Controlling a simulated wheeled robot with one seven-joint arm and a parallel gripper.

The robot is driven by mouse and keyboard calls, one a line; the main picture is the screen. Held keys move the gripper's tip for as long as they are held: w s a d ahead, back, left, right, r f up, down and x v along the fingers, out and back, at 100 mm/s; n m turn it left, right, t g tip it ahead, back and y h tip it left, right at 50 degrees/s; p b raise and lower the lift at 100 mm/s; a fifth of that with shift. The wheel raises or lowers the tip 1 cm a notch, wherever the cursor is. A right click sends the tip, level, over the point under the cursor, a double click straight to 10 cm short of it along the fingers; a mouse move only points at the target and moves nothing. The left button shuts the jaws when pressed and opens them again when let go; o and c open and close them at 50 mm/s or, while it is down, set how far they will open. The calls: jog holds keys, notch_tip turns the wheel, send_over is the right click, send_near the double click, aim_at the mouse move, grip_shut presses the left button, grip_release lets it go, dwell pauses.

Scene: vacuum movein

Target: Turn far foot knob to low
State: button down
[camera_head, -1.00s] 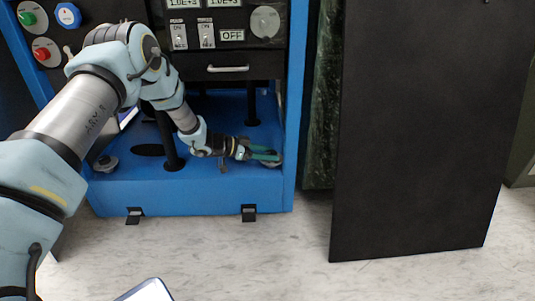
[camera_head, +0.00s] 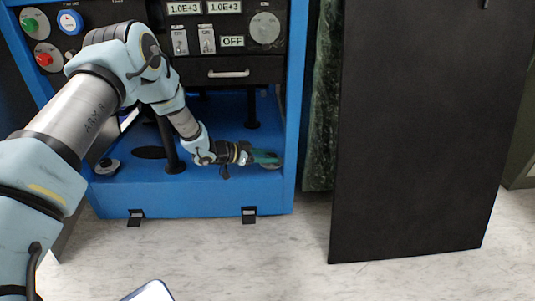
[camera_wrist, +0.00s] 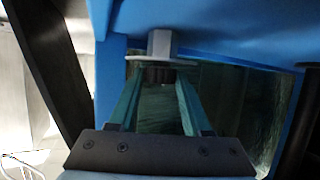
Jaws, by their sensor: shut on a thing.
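My gripper (camera_head: 266,157) is low at the right front of the blue cabinet's bottom shelf. Its green fingers are closed on a foot knob (camera_head: 271,164), a grey disc mostly hidden by the fingers in the head view. In the wrist view the knob shows as a light disc with a grey hexagonal stem (camera_wrist: 163,43), and a dark part lies between the fingertips (camera_wrist: 158,76). The knob's setting marks cannot be read. A second foot knob (camera_head: 107,167) sits at the left front of the shelf, away from my gripper.
The blue cabinet (camera_head: 190,199) has black posts (camera_head: 250,110) on its shelf and a drawer handle (camera_head: 228,74) above. Switches and dials fill the upper panel. A large black panel (camera_head: 415,150) stands to the right. The pale floor (camera_head: 230,255) in front is mostly clear.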

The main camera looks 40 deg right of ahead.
jog(key=n+t+p, duration=0.1)
jog(key=n+t, duration=0.1)
jog(key=t, duration=0.1)
jog(key=s+n+t+p, duration=0.1)
jog(key=n+t+p, duration=0.1)
jog(key=n+t, duration=0.1)
jog(key=shift+r+p, duration=0.1)
jog(key=shift+p, duration=0.2)
jog(key=shift+s+n+t+y+p, duration=0.1)
jog(key=shift+n+t+y+p, duration=0.35)
jog(key=shift+n+t, duration=0.6)
jog(key=shift+n+t+y+p, duration=0.15)
jog(key=shift+n+t+p, duration=0.5)
jog(key=shift+n+t, duration=0.35)
jog(key=shift+t, duration=0.25)
jog(key=shift+c, duration=1.7)
grip_release()
